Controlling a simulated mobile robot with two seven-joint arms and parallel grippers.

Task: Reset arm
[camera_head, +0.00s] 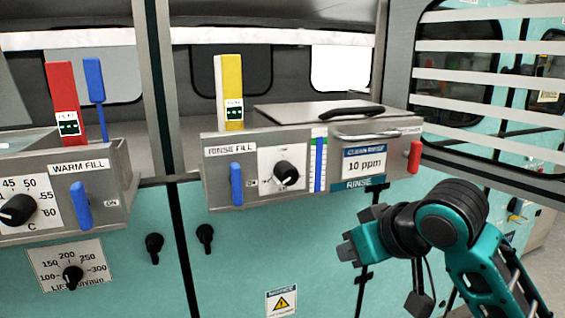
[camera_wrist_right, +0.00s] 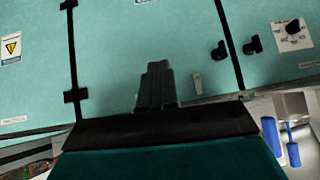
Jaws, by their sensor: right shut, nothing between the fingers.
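My right arm comes in from the lower right in the head view. Its gripper (camera_head: 352,246) is in front of the teal lower panels, below the rinse module. In the right wrist view the gripper fingers (camera_wrist_right: 155,86) are together, with nothing between them. They stand apart from the rinse module's red handle (camera_head: 415,157) in the head view. My left gripper is not in view.
The rinse module (camera_head: 300,195) has a blue lever (camera_head: 236,184), a black knob (camera_head: 285,173) and a lid with a black handle (camera_head: 351,113). The warm fill module (camera_head: 110,160) is at left. Black latches (camera_head: 205,235) stick out from the teal panels.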

